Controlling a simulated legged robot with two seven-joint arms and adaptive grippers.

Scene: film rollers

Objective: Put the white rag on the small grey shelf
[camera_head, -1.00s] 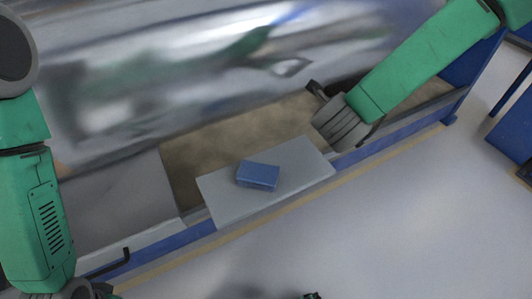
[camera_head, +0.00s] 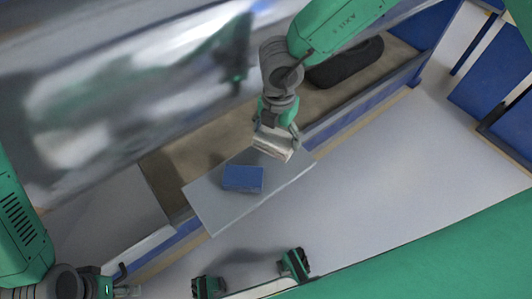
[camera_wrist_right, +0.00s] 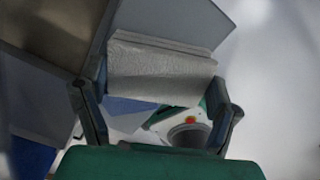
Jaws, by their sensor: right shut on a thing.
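The white rag (camera_head: 272,143) is a folded pale cloth between the fingers of my right gripper (camera_head: 275,132), which is shut on it. In the right wrist view the rag (camera_wrist_right: 160,72) spans the gap between both fingers. The small grey shelf (camera_head: 215,208) is a flat light-grey plate on the front edge of the bench. The gripper and rag are over the shelf's right end; whether the rag touches it I cannot tell. A blue box (camera_head: 243,179) lies mid-shelf, left of the rag. My left gripper (camera_head: 125,290) is low at the left edge, its fingers unclear.
A large shiny roller (camera_head: 120,90) fills the back left. A dark oblong object (camera_head: 345,62) lies on the brown bench surface to the right of my right arm. The shelf is bare around the blue box. Grey floor (camera_head: 390,150) is open in front of the bench.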

